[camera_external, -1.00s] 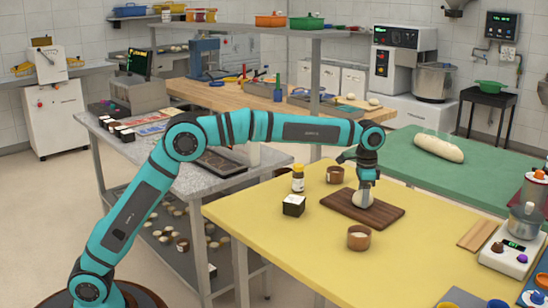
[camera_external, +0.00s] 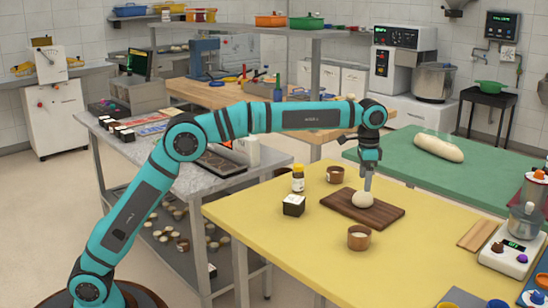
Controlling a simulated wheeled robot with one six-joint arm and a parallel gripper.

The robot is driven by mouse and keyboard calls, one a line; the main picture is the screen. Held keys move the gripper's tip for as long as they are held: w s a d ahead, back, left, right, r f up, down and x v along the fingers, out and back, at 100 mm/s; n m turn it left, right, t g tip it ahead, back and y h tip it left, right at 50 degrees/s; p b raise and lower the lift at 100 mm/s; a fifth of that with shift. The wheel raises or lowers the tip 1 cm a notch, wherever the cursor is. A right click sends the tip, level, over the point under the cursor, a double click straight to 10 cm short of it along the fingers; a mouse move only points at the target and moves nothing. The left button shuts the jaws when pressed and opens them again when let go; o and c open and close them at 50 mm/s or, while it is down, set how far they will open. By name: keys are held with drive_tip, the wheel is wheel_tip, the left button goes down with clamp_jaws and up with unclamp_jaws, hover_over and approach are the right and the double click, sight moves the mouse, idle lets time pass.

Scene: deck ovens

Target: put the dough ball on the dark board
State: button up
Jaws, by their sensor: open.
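The pale dough ball (camera_external: 362,199) rests on the dark wooden board (camera_external: 385,216), left of the board's middle. The board lies flat on the yellow table (camera_external: 300,240). My gripper (camera_external: 367,188) points down just above and beside the ball, at its upper right. It is open and appears clear of the ball, though the fingers are small in this view. The ball's far side is hidden.
Another brown cup (camera_external: 359,238) stands in front. The table's front left is clear.

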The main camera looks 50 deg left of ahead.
sight(364, 193)
drive_tip(key=s+a+r+n+t+h, duration=0.15)
drive_tip(key=s+a+r+t, duration=0.25)
drive_tip(key=a+r, duration=1.15)
drive_tip(key=s+a+r+n+t, duration=0.1)
drive_tip(key=s+a+r+t, duration=0.1)
drive_tip(key=s+a+r, duration=0.35)
drive_tip(key=s+a+r+n+t, duration=0.2)
drive_tip(key=s+a, duration=0.4)
drive_tip(key=a, duration=0.2)
drive_tip(key=s+a+n+t, duration=0.2)
drive_tip(key=s+a+t, duration=0.3)
drive_tip(key=s+a, duration=0.8)
drive_tip(key=s+a+f+n+t+y, duration=0.1)
drive_tip(key=s+a+f+t, duration=0.1)
drive_tip(key=s, duration=0.7)
drive_tip(key=s+a+f+n+t, duration=0.1)
drive_tip(key=s+a+f+t, duration=0.1)
drive_tip(key=s, duration=0.7)
drive_tip(key=shift+a+f+t+y, duration=0.35)
drive_tip(key=shift+a+f, duration=0.3)
drive_tip(key=shift+a, duration=0.35)
